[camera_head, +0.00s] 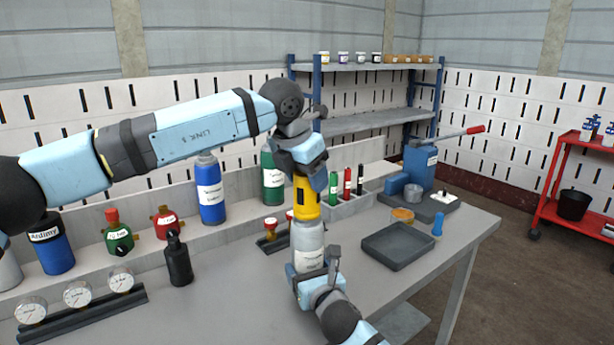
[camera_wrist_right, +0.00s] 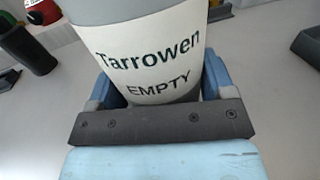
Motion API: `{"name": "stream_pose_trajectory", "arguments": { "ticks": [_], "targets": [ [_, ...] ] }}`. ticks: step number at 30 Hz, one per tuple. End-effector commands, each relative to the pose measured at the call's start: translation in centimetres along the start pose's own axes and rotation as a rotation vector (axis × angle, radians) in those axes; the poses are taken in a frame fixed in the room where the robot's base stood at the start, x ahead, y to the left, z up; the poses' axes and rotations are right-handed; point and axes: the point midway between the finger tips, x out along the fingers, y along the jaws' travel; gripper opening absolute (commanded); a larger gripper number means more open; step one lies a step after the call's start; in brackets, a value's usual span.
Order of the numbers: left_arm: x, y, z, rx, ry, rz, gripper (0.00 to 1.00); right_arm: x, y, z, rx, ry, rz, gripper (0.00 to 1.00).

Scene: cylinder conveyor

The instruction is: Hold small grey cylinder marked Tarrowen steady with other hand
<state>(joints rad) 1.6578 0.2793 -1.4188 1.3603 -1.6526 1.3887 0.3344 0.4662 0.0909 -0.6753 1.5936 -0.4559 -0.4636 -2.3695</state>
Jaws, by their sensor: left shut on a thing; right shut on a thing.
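The small grey cylinder (camera_head: 308,238) stands upright near the front of the bench. In the right wrist view its white label (camera_wrist_right: 150,55) reads "Tarrowen EMPTY". My right gripper (camera_head: 318,278) is shut on the lower part of this cylinder, with blue fingers on both sides of it in the wrist view. A yellow and black piece (camera_head: 306,200) sits on top of the cylinder. My left gripper (camera_head: 308,180) is above it and shut on the yellow piece from above. The joint between the yellow piece and the cylinder is partly hidden.
A dark tray (camera_head: 398,246) lies right of the cylinder on the bench (camera_head: 225,300). A black bottle (camera_head: 178,262) stands to the left. Blue (camera_head: 211,190) and green (camera_head: 272,178) cylinders stand behind. Gauges (camera_head: 77,294) lie at front left. A red trolley (camera_head: 575,190) stands far right.

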Motion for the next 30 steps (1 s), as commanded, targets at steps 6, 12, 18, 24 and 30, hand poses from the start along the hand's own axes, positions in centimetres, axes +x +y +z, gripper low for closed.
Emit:
{"name": "stream_pose_trajectory", "arguments": {
  "ticks": [6, 12, 18, 24, 30],
  "targets": [
    [-0.03, -0.02, 0.02, -0.111, 0.0, 0.048, 0.23, 0.0, -0.01, -0.03, 0.0, 0.001, 0.0, 0.47],
    [-0.03, -0.02, 0.01, -0.112, 0.0, 0.047, 0.23, 0.0, -0.01, -0.03, 0.0, 0.001, 0.0, 0.47],
    [-0.08, -0.11, 0.07, -0.225, -0.001, 0.095, 0.23, 0.0, -0.01, -0.03, 0.0, 0.001, 0.0, 0.47],
    [-0.04, -0.1, 0.07, -0.484, 0.0, 0.203, 0.23, 0.0, -0.01, -0.03, 0.0, 0.001, 0.0, 0.47],
    [-0.08, 0.0, 0.04, -0.597, 0.0, 0.247, 0.23, 0.0, -0.01, -0.03, 0.0, 0.001, 0.0, 0.47]
  ]
}}
